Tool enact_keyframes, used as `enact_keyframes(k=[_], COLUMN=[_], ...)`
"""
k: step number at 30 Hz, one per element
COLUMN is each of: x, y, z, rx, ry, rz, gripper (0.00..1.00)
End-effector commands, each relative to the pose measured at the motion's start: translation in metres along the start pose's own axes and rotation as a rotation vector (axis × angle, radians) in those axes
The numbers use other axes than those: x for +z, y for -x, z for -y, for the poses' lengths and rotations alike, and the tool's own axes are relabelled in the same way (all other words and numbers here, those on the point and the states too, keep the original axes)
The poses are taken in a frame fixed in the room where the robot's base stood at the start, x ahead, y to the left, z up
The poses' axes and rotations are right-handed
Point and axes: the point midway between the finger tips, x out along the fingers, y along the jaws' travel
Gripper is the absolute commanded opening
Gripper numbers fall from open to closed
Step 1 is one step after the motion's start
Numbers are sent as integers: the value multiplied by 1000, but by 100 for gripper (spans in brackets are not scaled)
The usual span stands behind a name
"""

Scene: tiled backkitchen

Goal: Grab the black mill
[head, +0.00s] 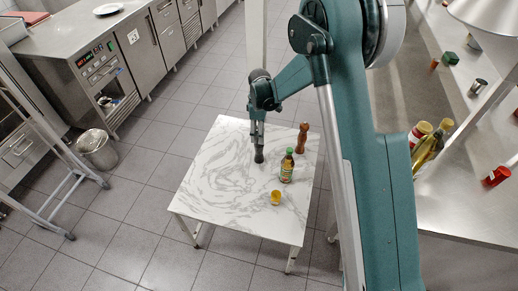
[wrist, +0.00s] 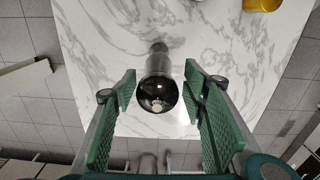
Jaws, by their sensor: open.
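The black mill (head: 259,156) stands on the white marble-topped table (head: 215,185), near its middle back in the head view. In the wrist view the mill (wrist: 158,92) shows from above, with its round dark top and a small light knob. My gripper (head: 258,132) points down over the mill in the head view, partly hiding its upper part. In the wrist view its two green-padded fingers are spread, one on each side of the mill, with a gap visible on both sides. The gripper is open and holds nothing.
A brown wooden mill (head: 302,137), a green-capped bottle (head: 286,167) and a yellow cup (head: 276,197) stand to the right on the same table. The table's left and front are clear. A steel counter (head: 460,205) with bottles is at right.

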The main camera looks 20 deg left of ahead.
Motion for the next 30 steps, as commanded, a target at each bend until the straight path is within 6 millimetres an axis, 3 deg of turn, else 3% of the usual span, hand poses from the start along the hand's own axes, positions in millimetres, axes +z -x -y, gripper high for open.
enact_keyframes(k=[15,30], x=[-2,-2], y=[-48,-50], z=[-3,-3], rx=[0,0], ry=[0,0], rz=[0,0], gripper=[43,43])
